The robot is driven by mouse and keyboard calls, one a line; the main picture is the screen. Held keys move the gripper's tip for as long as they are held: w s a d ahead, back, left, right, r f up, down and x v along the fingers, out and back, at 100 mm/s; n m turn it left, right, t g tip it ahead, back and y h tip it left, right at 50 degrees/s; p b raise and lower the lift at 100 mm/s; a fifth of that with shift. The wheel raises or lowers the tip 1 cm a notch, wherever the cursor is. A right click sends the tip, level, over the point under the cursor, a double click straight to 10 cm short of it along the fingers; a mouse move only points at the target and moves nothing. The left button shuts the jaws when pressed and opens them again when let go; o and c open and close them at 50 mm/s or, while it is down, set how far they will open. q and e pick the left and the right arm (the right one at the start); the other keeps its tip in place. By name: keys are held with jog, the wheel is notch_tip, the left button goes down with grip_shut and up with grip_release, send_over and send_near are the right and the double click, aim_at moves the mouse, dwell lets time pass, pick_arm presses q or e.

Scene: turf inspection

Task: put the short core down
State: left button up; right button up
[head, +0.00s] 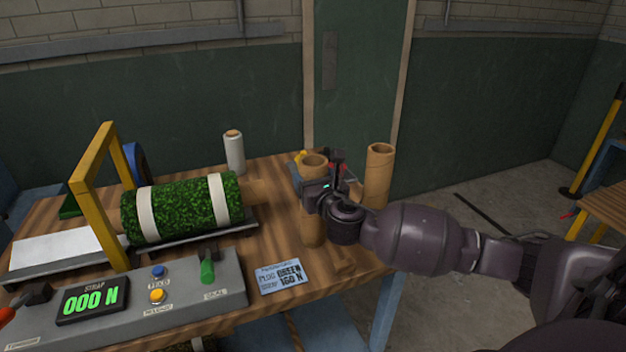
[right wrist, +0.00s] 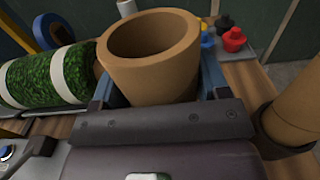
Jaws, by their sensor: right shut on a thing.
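The short core, a brown cardboard tube (head: 313,230), is upright between the jaws of my right gripper (head: 322,190), which is shut on it. Its open top (right wrist: 150,60) shows large in the right wrist view, between the two fingers. The gripper hides its middle in the head view. Its lower end is over the right part of the wooden table (head: 265,228); I cannot tell whether it touches the top. My left gripper is not in view.
A taller tube (head: 379,172) stands close right of the gripper, also in the right wrist view (right wrist: 298,108). A strapped turf roll (head: 182,208), a yellow frame (head: 82,190), a control console (head: 130,310) and a white film roll (head: 234,153) are left. A label card (head: 280,277) lies in front.

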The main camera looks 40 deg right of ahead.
jog(key=o, duration=1.3)
jog(key=shift+f, duration=0.1)
jog(key=v, duration=1.2)
jog(key=s+a+f+m+g+y, duration=0.1)
jog(key=s+a+f+m+g, duration=0.1)
jog(key=s+f+m, duration=0.4)
jog(key=s+a+f+m+g+y, duration=0.1)
jog(key=s+f+m, duration=0.5)
jog(key=f+m, duration=0.6)
jog(key=s+a+f+m+g+y+p, duration=0.1)
jog(key=s+f+m, duration=0.5)
jog(key=m, duration=0.8)
jog(key=shift+s+a+f+g+y, duration=0.15)
jog(key=shift+a+f+g+y, duration=0.15)
jog(key=shift+a+f+g, duration=0.45)
jog(key=shift+s+a+f+g+y, duration=0.2)
jog(key=shift+a+f+g+y, duration=0.15)
jog(key=shift+a+f, duration=0.75)
jog(key=shift+d, duration=0.1)
